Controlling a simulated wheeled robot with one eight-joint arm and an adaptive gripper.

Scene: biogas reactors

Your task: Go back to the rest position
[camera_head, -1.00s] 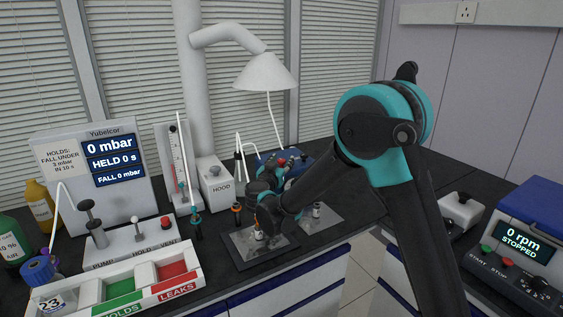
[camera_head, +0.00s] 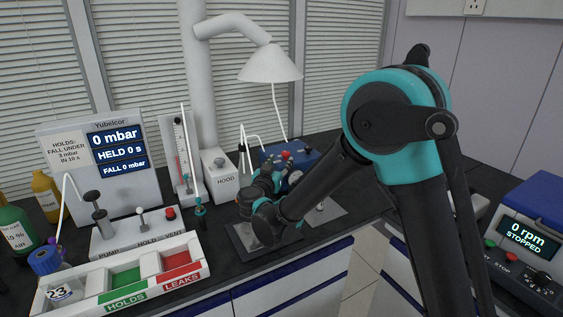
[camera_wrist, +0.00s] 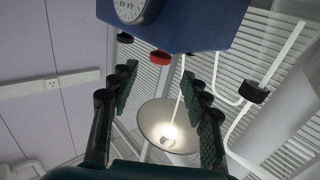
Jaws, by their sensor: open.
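My gripper (camera_wrist: 160,82) shows in the wrist view with its two dark fingers with green pads spread apart and nothing between them. In the head view my gripper (camera_head: 268,180) is small and partly hidden by my own wrist. It sits in front of the blue box with a gauge (camera_head: 291,162), above the dark bench. In the wrist view the blue box (camera_wrist: 185,20) is at the top, beyond the fingertips. The white lamp-like hood (camera_wrist: 168,122) shows between and beyond the fingers.
A grey mat (camera_head: 243,238) lies below my wrist, and my arm hides part of it. The pressure tester (camera_head: 105,185) and the HOLDS/LEAKS tray (camera_head: 190,283) stand to the left. The 0 rpm machine (camera_head: 535,205) is at the right. A floor gap separates the benches.

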